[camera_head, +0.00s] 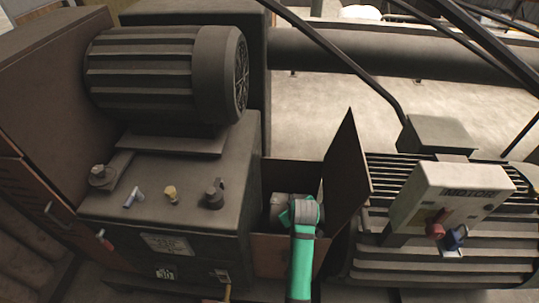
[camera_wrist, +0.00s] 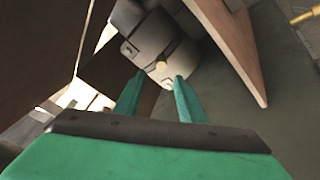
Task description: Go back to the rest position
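My gripper (camera_wrist: 156,82) shows in the wrist view as two teal fingers, spread apart with a gap between them. A white-grey rounded part (camera_wrist: 155,40) with a small yellowish knob lies just beyond the fingertips; I cannot tell whether they touch it. In the head view my teal and grey arm (camera_head: 302,250) reaches up into an open box-like recess between two machines. The fingertips are hidden there by my own wrist. A pale rounded part (camera_head: 281,208) shows beside my wrist inside the recess.
An open brown door panel (camera_head: 347,165) stands close to the right of my wrist. A dark machine with a ribbed motor (camera_head: 165,70) is on the left. A grey box labelled MOTOR (camera_head: 450,195) with red and blue knobs is on the right. Pipes cross the top right.

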